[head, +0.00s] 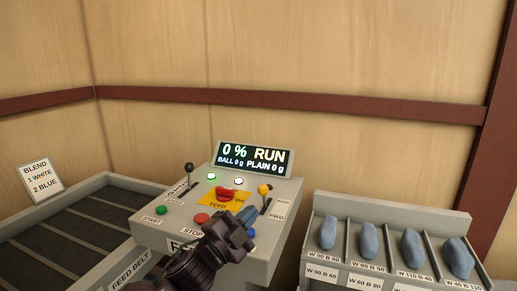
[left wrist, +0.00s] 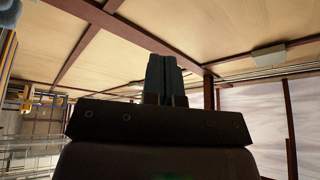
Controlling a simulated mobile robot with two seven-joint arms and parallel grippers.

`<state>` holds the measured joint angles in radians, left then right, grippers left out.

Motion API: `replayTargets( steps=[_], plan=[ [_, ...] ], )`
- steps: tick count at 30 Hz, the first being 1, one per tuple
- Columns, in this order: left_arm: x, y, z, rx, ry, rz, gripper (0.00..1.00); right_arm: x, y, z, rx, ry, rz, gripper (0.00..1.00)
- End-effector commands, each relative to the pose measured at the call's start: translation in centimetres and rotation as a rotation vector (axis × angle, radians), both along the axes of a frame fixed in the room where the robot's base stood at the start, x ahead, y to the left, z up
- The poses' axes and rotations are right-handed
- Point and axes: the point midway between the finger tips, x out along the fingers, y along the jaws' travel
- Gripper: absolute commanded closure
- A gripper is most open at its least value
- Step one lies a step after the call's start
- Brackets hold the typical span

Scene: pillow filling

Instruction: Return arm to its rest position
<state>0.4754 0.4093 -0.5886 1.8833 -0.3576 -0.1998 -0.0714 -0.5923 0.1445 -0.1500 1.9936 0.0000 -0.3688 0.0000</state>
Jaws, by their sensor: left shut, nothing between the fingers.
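My left gripper (head: 244,220) is over the front of the grey control console (head: 265,264) in the head view, near the red stop button (head: 202,218) and a blue button. I cannot tell whether it touches the panel. In the left wrist view its fingers (left wrist: 166,78) are shut together with nothing between them, pointing toward the ceiling beams. The console display (head: 254,158) reads 0 % RUN, BALL 0 g, PLAIN 0 g. My right gripper is not in view.
A feed belt trough (head: 128,271) lies left of the console. A rack (head: 393,207) with several blue pillow-like pieces stands at the right. A blend card (head: 40,177) stands far left.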

Motion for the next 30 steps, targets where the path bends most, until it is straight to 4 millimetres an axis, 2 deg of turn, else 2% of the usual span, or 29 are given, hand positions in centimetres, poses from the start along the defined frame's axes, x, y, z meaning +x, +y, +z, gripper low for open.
replayTargets(
  steps=[1,8,14,20,24,27,30],
  plan=[
    [-0.1,1.5,-1.8,-0.063,0.089,0.032,1.00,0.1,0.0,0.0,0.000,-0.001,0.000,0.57],
    [-1.8,8.2,-9.6,-0.312,0.431,0.174,1.00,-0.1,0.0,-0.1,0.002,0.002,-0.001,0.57],
    [-5.5,13.7,-16.5,-0.467,0.643,0.307,1.00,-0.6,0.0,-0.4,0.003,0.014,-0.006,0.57],
    [-11.0,18.9,-23.0,-0.581,0.790,0.449,1.00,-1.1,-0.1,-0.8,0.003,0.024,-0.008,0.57],
    [-15.9,22.2,-27.4,-0.618,0.875,0.567,1.00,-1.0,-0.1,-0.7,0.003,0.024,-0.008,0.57],
    [-19.8,24.0,-30.4,-0.633,0.938,0.645,1.00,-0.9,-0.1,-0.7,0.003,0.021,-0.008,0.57],
    [-23.3,24.8,-32.7,-0.638,0.996,0.699,1.00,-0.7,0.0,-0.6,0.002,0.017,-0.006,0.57]
  ],
)
